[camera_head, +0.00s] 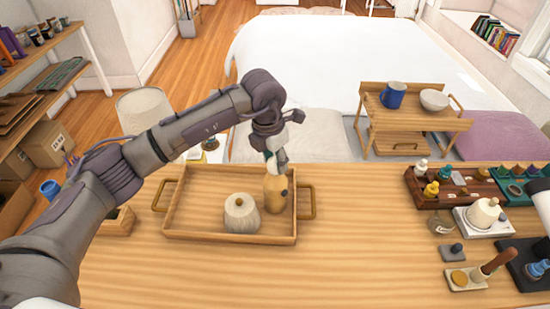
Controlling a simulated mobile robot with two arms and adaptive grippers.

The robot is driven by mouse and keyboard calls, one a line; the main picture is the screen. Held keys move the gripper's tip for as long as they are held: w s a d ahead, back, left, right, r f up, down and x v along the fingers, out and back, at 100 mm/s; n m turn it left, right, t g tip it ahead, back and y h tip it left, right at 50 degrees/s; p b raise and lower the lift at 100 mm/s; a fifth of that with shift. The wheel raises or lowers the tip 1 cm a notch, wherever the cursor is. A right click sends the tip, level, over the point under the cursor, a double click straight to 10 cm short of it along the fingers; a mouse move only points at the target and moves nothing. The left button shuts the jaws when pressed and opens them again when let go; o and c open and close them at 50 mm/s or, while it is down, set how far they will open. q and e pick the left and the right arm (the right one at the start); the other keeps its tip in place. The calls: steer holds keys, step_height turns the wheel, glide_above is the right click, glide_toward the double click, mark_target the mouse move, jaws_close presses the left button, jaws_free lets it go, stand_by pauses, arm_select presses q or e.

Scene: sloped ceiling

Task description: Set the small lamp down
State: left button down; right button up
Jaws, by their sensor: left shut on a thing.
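My left gripper (277,162) reaches down over the right part of a wooden tray (185,228) on the counter. It is shut on the top of a tan, rounded, bottle-like body (275,193) with a dark knob on its side. This may be the small lamp, but its top is hidden by the fingers. It looks upright inside the tray; I cannot tell whether its base touches the tray floor. A pale, ribbed, lidded pot (241,214) with a tan knob stands just left of it. My right gripper is not in view.
Trays with small bottles (450,190) and a white pot (483,213) crowd the counter's right side. The counter (350,260) between them and the wooden tray is clear. A wooden cart (410,120) with a blue mug (392,95) and white bowl (434,100) stands beyond.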

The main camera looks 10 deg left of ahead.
arm_select(q)
steer(key=c, duration=0.7)
jaws_free()
steer(key=shift+f, duration=0.1)
steer(key=shift+o, duration=0.2)
steer(key=shift+r+p, duration=0.3)
step_height(320, 180, up, 12)
steer(key=s+a+b, duration=0.1)
steer(key=b, duration=0.3)
steer(key=shift+s+f+b, duration=0.2)
steer(key=shift+s+b, duration=0.05)
steer(key=shift+b, duration=0.1)
